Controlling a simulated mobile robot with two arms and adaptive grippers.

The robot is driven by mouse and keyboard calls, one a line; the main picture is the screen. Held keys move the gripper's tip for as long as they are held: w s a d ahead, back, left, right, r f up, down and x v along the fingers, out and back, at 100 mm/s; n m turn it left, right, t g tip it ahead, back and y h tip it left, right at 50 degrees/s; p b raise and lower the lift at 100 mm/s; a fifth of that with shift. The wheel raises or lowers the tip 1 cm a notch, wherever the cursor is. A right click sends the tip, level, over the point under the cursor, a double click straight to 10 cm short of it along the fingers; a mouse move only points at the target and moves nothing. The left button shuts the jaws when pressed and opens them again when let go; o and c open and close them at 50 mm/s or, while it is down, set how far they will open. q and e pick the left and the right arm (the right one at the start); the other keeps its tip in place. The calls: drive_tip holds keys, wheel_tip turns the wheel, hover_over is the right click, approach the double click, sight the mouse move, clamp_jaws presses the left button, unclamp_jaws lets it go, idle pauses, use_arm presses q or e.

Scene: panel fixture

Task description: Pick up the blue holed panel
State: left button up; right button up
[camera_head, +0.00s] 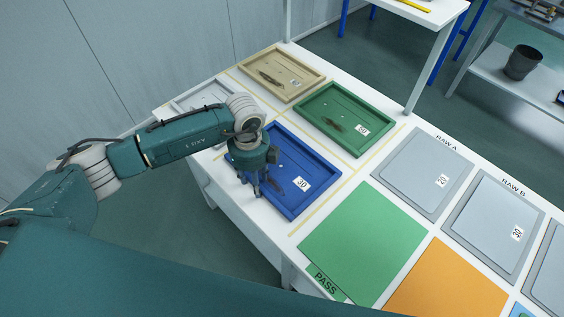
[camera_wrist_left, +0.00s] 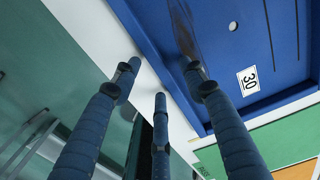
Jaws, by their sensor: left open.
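The blue holed panel (camera_head: 312,165) lies flat on the white table, with a raised rim, a small pale hole and a "30" label. In the left wrist view the blue panel (camera_wrist_left: 285,50) fills the upper right. My left gripper (camera_head: 262,190) is at the panel's left, near edge. In the wrist view its dark fingers (camera_wrist_left: 164,75) are open and spread, one over the panel's side and one outside its rim. I cannot tell whether any finger touches the panel. My right gripper is not in view.
A green tray-like panel (camera_head: 344,117) and a tan one (camera_head: 281,75) lie behind. A grey one (camera_head: 200,96) is partly behind my arm. The green PASS mat (camera_head: 365,243), orange mat (camera_head: 447,283) and grey RAW A panel (camera_head: 421,173) lie to the right. The table's near edge is close to the gripper.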

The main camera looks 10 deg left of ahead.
use_arm(q)
drive_tip(key=shift+f, duration=0.45)
clamp_jaws()
drive_tip(key=shift+r, duration=0.1)
